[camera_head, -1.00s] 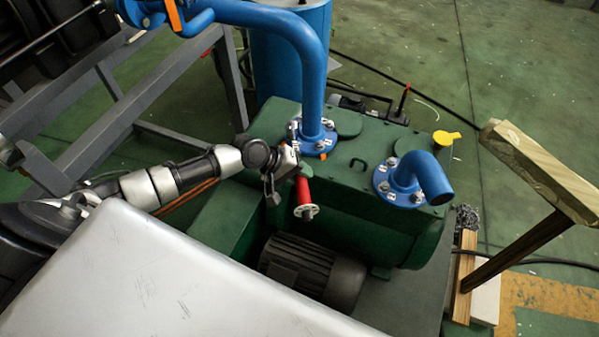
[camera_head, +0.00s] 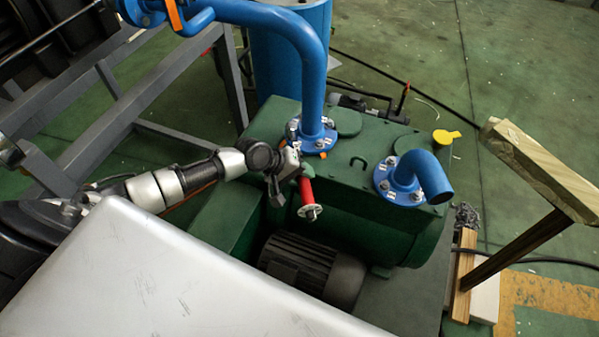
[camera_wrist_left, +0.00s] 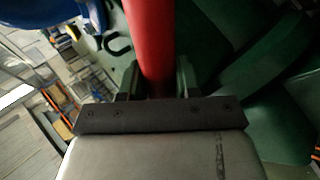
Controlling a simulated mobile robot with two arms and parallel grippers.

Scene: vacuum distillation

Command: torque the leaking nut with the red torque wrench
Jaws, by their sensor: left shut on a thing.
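The red torque wrench (camera_head: 307,192) is in my left gripper (camera_head: 303,172), its red handle hanging down toward the front with a pale round end. In the left wrist view the red handle (camera_wrist_left: 149,40) runs up between the two fingers of my left gripper (camera_wrist_left: 157,80), which are shut on it. The leaking nut cannot be told apart. My right gripper is out of view.
The green pump housing (camera_head: 360,165) lies under the wrench, with a second blue flange and elbow (camera_head: 408,180) to the right. A dark ribbed motor (camera_head: 312,268) is below. A grey frame (camera_head: 100,110) stands left. A wooden post (camera_head: 515,240) stands right.

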